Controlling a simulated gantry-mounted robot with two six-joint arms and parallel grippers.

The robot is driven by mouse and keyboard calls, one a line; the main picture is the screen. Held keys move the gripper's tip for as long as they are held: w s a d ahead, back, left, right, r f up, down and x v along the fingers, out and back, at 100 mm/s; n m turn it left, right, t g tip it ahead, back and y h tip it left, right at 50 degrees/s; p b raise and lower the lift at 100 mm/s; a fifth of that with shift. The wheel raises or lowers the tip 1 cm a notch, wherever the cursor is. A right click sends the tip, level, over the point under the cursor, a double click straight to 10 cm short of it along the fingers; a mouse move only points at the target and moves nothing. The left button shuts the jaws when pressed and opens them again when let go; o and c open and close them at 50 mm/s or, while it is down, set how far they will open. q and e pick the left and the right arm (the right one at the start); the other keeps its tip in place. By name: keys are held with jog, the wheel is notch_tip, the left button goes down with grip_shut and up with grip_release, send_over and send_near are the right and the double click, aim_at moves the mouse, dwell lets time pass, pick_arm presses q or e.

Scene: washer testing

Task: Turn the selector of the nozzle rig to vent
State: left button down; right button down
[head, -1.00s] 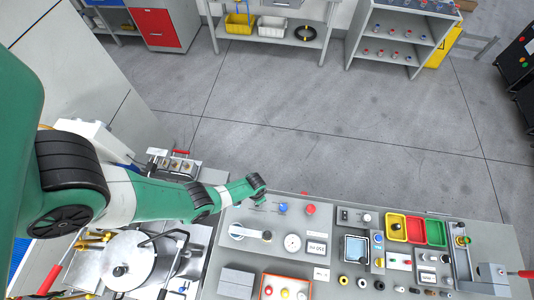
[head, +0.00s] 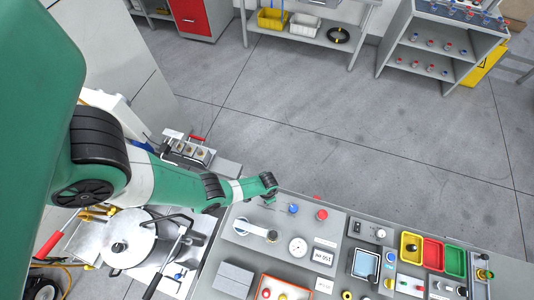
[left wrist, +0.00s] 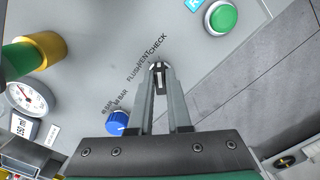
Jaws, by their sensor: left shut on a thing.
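The nozzle rig panel (head: 245,212) is a grey plate at the bottom middle of the head view. In the left wrist view, the small dark selector (left wrist: 160,73) with a pale mark sits beside the printed words FLUSH, VENT and CHECK (left wrist: 148,57). My left gripper (left wrist: 160,78) is shut on it, and the fingertips cover much of it. Which word the mark points at I cannot tell. In the head view my left gripper (head: 268,200) is at the panel's far edge, and the selector is hidden there. My right gripper is not in view.
A blue knob (left wrist: 118,122) stands close to the fingers, with a round gauge (left wrist: 28,98) beyond it. A green button (left wrist: 222,17) is at the upper right.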

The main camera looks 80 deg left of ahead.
pick_arm(q)
jog(key=shift+n, duration=0.4)
jog(key=n, duration=0.3)
jog(key=shift+d, duration=0.1)
jog(key=n, duration=0.5)
jog(key=shift+w, duration=0.1)
dwell(0.4)
jog(key=c, duration=0.9)
grip_release()
jog(key=shift+o, duration=0.2)
